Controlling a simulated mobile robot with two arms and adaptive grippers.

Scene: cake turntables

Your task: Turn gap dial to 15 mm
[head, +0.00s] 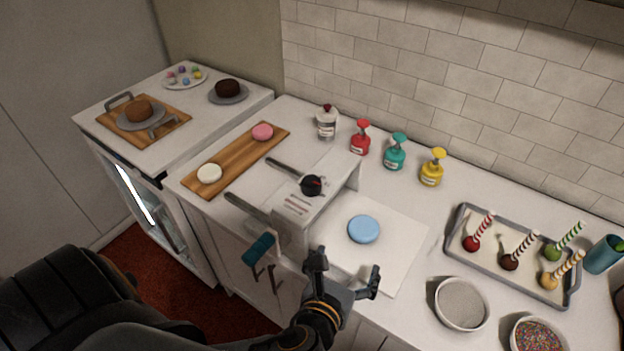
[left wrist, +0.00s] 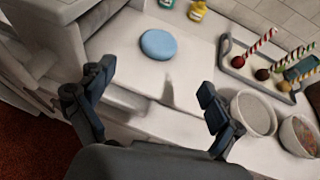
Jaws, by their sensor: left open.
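The gap dial (head: 312,184) is a round black knob with a reddish mark, on top of the white roller machine (head: 292,213). A panel with small printed lines lies in front of the dial; its text is too small to read, so I cannot tell the setting. My left gripper (head: 346,270) is open and empty, near the counter's front edge, to the right of the machine and below the dial in the picture. In the left wrist view, my left gripper (left wrist: 156,76) shows both fingers apart. The dial does not show there. My right gripper is not in view.
A crank with a teal handle (head: 259,248) sticks out at the machine's front. A blue disc (head: 363,229) lies on the white sheet right of the machine. Pump bottles (head: 394,152) stand behind; a wooden board (head: 236,160) lies left; a tray (head: 462,215) and bowls are right.

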